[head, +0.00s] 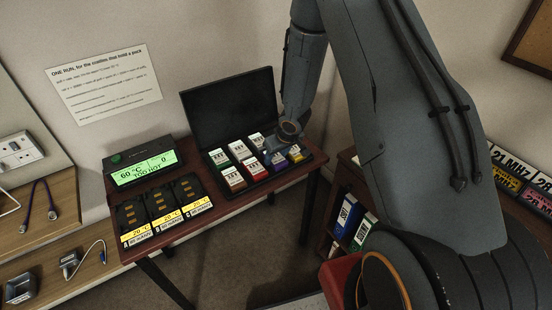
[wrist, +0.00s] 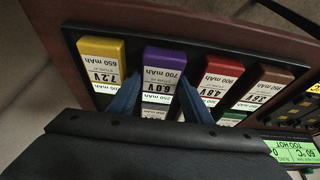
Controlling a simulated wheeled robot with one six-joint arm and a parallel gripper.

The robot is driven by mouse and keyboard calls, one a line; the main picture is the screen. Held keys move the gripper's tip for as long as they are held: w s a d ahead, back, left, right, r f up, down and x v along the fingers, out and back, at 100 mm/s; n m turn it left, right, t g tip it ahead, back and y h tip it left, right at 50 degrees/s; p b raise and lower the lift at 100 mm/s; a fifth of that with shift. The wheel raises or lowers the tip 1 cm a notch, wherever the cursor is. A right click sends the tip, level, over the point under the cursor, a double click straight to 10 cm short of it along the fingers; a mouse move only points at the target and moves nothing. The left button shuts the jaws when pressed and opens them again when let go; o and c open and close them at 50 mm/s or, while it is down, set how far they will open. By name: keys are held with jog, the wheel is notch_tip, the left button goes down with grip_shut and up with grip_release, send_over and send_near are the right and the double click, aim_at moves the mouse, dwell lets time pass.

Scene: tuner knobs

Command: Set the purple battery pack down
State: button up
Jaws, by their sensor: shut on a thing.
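The purple battery pack (wrist: 164,60), labelled 6.0 V and 700 mAh, stands in the front row of the open black case. It also shows in the head view (head: 280,163), partly hidden by my wrist. In the wrist view my gripper (wrist: 161,82) has its two blue fingers on either side of this pack, shut on it. The pack lines up with its neighbours; I cannot tell whether its base touches the case. A yellow pack (wrist: 100,60) is on one side and a red pack (wrist: 221,78) on the other.
The black case (head: 262,186) holds several other packs, with its lid (head: 228,105) raised behind. Left of it on the table are three dark charging cradles (head: 160,200), empty. A charger display (head: 146,168) reads 60 °C, TOO HOT. A shelf with binders (head: 347,215) stands right.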

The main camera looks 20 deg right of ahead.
jog(key=shift+f, duration=0.15)
jog(key=shift+f, duration=0.15)
jog(key=o, duration=1.2)
jog(key=s+d+r+m+h+p, duration=0.15)
jog(key=s+r, duration=0.35)
jog(key=r, duration=0.6)
jog(key=s+d+r+h+p, duration=0.15)
jog(key=s+r, duration=0.35)
jog(key=r, duration=0.6)
jog(key=s+a+r, duration=0.1)
jog(key=s+r, duration=0.1)
jog(key=s, duration=0.3)
jog(key=s+a+r+m+g+y, duration=0.1)
jog(key=s+r, duration=0.1)
jog(key=s, duration=0.3)
jog(key=s+a+r+m+g, duration=0.1)
jog(key=s+r, duration=0.1)
jog(key=s, duration=0.3)
jog(key=shift+s+r+y, duration=0.1)
jog(key=shift+r+y, duration=0.2)
jog(key=shift+r, duration=0.05)
